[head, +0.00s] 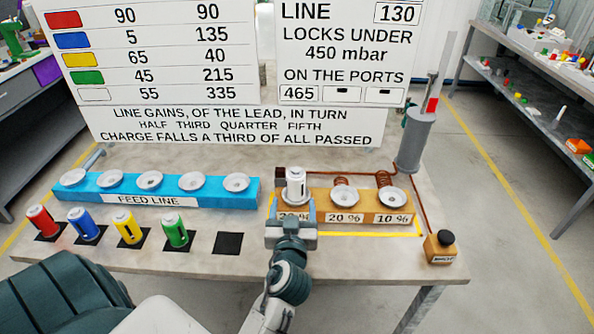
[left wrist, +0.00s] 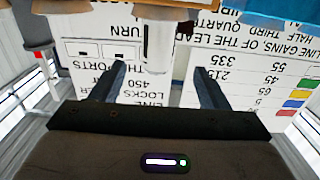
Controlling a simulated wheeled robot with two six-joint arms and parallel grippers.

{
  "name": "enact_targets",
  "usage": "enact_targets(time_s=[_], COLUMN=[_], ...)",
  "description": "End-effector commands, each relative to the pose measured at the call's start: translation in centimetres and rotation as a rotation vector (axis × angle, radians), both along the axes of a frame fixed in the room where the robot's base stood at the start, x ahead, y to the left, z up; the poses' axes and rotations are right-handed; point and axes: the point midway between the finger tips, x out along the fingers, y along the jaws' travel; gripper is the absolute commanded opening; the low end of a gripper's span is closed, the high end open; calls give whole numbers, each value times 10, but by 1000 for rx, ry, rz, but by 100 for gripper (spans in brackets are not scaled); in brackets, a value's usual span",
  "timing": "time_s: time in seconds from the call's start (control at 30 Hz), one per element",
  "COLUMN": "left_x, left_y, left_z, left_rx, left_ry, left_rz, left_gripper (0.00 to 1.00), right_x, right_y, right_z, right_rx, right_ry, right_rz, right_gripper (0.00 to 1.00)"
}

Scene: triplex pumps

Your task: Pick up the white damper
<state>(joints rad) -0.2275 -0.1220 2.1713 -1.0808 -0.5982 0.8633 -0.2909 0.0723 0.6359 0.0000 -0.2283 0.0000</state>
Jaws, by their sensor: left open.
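The white damper (head: 296,183) is a small upright white cylinder standing at the leftmost place of the orange-brown block (head: 370,196). My left gripper (head: 292,210) is open in front of it, its fingers partly hiding the base and the front label. My right gripper is not in view.
A blue feed line block (head: 150,201) with several white cups lies to the left. Red, blue, yellow (head: 128,229) and green (head: 175,231) dampers stand on black squares; one square (head: 228,243) is bare. A grey cylinder (head: 416,138) and a small orange box (head: 440,247) are to the right.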

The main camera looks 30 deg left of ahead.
Motion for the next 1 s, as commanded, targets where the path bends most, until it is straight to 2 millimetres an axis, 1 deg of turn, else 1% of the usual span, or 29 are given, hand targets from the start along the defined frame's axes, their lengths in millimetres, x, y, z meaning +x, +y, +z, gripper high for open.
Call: enact_targets(time_s=[0.07,0.17,0.27,0.4,0.47,0.57,0.63,0.8,0.9,1.0], left_x=[1,9,22,40,45,50,54,75,87,93], left_y=[0,3,11,22,25,29,31,42,49,53], left_z=[1,4,5,4,3,2,2,1,0,-3], left_rx=[3,5,8,6,5,4,4,5,6,4], left_ry=[-4,-8,-7,-7,-6,-6,-5,-4,-6,-6], left_rz=[-2,-4,-5,-4,-3,-3,-2,-2,-3,-3], left_gripper=[69,69,69,69,69,69,69,69,69,69], right_x=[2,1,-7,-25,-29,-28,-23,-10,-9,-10], right_y=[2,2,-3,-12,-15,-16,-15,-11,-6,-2], right_z=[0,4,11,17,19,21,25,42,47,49], right_rx=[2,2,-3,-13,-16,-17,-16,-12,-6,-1], right_ry=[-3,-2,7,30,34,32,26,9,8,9], right_rz=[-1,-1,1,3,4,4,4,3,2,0], right_gripper=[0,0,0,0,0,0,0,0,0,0])
